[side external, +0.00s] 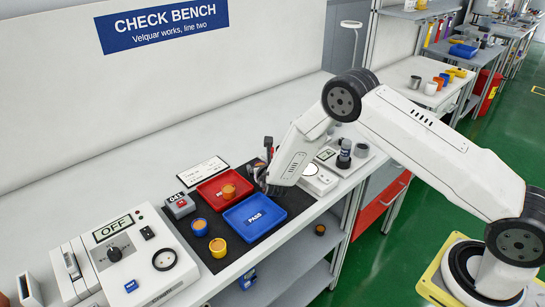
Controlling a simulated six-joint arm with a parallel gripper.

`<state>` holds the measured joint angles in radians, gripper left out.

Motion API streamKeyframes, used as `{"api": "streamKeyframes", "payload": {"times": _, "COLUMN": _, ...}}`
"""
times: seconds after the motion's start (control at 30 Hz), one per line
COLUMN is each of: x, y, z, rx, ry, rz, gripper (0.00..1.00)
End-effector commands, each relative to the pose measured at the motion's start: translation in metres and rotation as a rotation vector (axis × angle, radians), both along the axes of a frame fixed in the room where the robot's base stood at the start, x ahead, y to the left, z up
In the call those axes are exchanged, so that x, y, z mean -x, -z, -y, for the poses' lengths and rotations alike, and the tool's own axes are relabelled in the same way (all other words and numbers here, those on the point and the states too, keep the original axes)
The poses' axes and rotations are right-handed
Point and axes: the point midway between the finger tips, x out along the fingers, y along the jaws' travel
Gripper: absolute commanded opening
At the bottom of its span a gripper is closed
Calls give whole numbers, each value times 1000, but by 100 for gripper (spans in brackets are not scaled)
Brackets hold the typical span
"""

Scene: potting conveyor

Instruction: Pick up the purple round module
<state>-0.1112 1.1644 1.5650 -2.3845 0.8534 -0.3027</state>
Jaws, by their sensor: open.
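I cannot make out a purple round module in this view. Small round modules show: an orange one (229,190) in the red tray (207,193), an orange-topped one with a dark bluish side (199,227) on the black mat (222,261), and a yellow one (218,247) just in front of it. My gripper (260,177) is open over the back right of the mat, near the right edge of the red tray and behind the blue tray. Its fingers are small and dark here, and I see nothing held between them. My wrist hides what lies behind it.
The blue tray marked PASS (254,217) looks empty. A red and grey meter (179,205) stands left of the red tray. A control box reading OFF (130,255) stands at the left. A round dark-orange piece (320,229) lies below the bench edge.

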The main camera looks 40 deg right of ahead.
Motion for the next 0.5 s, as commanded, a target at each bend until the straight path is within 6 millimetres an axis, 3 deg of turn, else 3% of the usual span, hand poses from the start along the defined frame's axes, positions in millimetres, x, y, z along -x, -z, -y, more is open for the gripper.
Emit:
{"api": "streamKeyframes", "payload": {"times": 0.13, "x": 0, "y": 0, "z": 0, "rx": 0, "ry": 0, "rz": 0, "gripper": 94}}
{"api": "streamKeyframes", "payload": {"times": 0.4, "x": 0, "y": 0, "z": 0, "rx": 0, "ry": 0, "rz": 0, "gripper": 8}}
{"api": "streamKeyframes", "payload": {"times": 0.43, "x": 0, "y": 0, "z": 0, "rx": 0, "ry": 0, "rz": 0, "gripper": 0}}
{"api": "streamKeyframes", "payload": {"times": 0.5, "x": 0, "y": 0, "z": 0, "rx": 0, "ry": 0, "rz": 1, "gripper": 0}}
